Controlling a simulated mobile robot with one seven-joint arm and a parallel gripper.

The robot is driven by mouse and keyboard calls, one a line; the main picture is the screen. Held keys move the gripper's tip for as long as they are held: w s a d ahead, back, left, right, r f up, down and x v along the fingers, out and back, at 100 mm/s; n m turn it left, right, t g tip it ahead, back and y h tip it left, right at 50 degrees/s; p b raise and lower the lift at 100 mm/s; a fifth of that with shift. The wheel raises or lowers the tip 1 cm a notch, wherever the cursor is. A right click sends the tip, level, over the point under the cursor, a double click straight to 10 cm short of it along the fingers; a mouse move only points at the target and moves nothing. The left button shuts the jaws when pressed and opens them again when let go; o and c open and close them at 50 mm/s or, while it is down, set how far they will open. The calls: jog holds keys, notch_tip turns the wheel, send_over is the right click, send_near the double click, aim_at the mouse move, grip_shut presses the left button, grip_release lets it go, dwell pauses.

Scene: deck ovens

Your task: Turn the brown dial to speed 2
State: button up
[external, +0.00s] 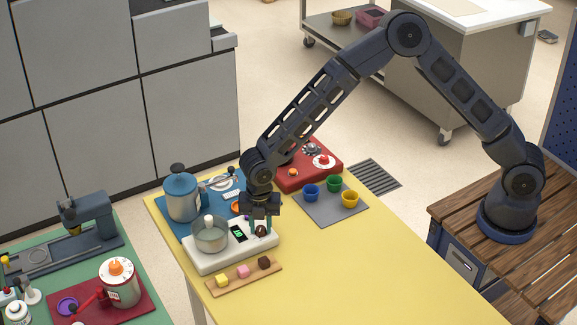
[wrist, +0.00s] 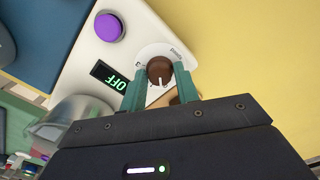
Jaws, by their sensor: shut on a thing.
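The brown dial (wrist: 160,69) sits on a round white scale at one end of a white appliance (wrist: 128,57). My gripper (wrist: 161,68) is shut on the dial, with one green finger at each side of it. A white mark on the dial points down, toward my gripper, in the wrist view. In the external view my gripper (external: 262,224) reaches down onto the right end of the white appliance (external: 203,264). Part of the scale is hidden by the fingers.
A glass bowl (external: 211,236) stands on the appliance's left end. A purple knob (wrist: 109,27) is on its top. A wooden board (external: 233,284) with colored cubes lies in front. The yellow table (external: 345,270) is clear at right.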

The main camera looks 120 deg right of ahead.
aim_at(261, 227)
jog(key=m, duration=1.3)
jog(key=shift+m, duration=0.3)
dwell(0.4)
jog(key=o, duration=1)
jog(key=shift+c, duration=0.2)
jog(key=shift+r, duration=0.1)
notch_tip(261, 227, up, 11)
